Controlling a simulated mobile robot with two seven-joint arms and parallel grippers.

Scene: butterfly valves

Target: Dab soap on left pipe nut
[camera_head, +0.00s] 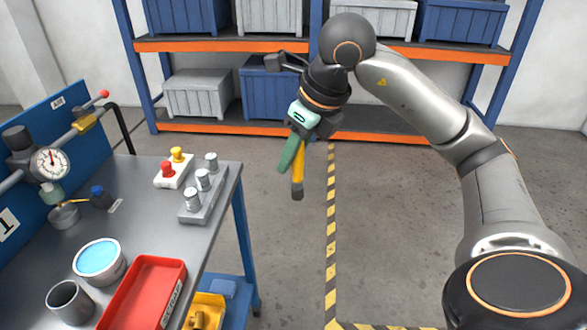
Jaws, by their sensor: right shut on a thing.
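My right gripper (303,140) hangs over the open floor, right of the bench. It is shut on a slim yellow tool with a dark tip (297,182), which looks like a brush and points down. A green piece lies alongside the tool, and I cannot tell whether it belongs to the gripper. A white tub of light blue liquid (98,257), seemingly the soap, stands on the bench. A pipe assembly with a round gauge (51,163) is at the left. I cannot make out clearly which part is the left pipe nut. My left gripper is out of view.
The grey bench (140,222) carries a red tray (146,292), a grey cup (68,300), a block with several metal pegs (205,199) and a red-and-yellow button box (173,171). Shelves with crates stand behind. The floor right of the bench is clear.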

